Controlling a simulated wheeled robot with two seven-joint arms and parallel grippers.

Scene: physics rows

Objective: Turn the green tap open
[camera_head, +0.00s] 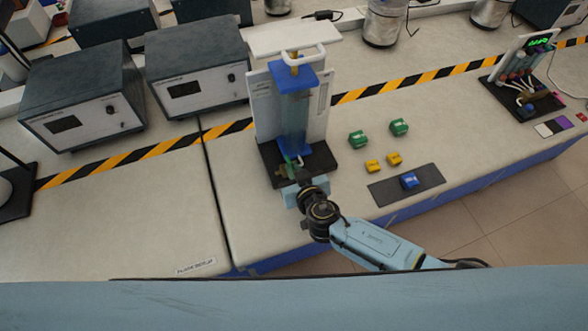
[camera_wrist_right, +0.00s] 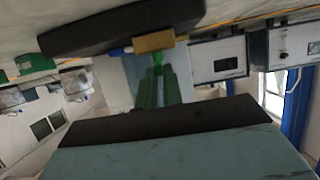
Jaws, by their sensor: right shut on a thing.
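The green tap (camera_head: 291,165) is at the foot of a clear blue-tinted column (camera_head: 294,115) on a black-based stand (camera_head: 322,160). My right gripper (camera_head: 293,176) is at the tap from the front and shut on it; the gripper partly hides the tap in the head view. In the right wrist view the green tap (camera_wrist_right: 158,62) shows beside a brass-coloured part (camera_wrist_right: 153,42), between the dark fingers. The exact grip contact and the tap's turn angle are hard to see. My left gripper is not in view.
Two green blocks (camera_head: 399,127), two yellow blocks (camera_head: 394,158) and a blue block (camera_head: 409,180) on a dark mat (camera_head: 384,190) lie right of the stand. Grey instrument boxes (camera_head: 195,70) stand at the left. The bench front left of my arm is clear.

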